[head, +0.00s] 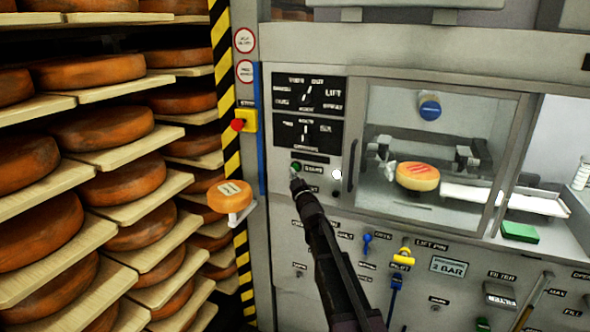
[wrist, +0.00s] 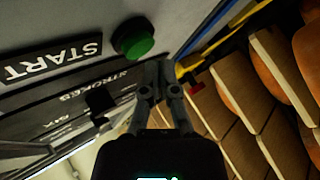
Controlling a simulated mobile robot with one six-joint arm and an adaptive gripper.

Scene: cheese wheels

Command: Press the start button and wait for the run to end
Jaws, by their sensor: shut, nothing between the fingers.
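The green start button (head: 297,168) is on the machine's grey front panel, left of a label reading START. The wrist view shows the button (wrist: 138,40) close up, its round green cap in a dark collar beside the START label (wrist: 55,62). My gripper (head: 296,183) is shut and empty, with its tips just below the button in the head view. In the wrist view the closed fingertips (wrist: 158,70) are close to the button, slightly to its lower right. I cannot tell whether they touch it.
A cheese wheel (head: 418,177) sits behind the machine's window. Another wheel (head: 229,195) rests on a small white holder near the striped post (head: 229,90). A red stop knob (head: 238,125) on yellow is above left. Shelves of cheese fill the left. A small white light (head: 337,174) shows.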

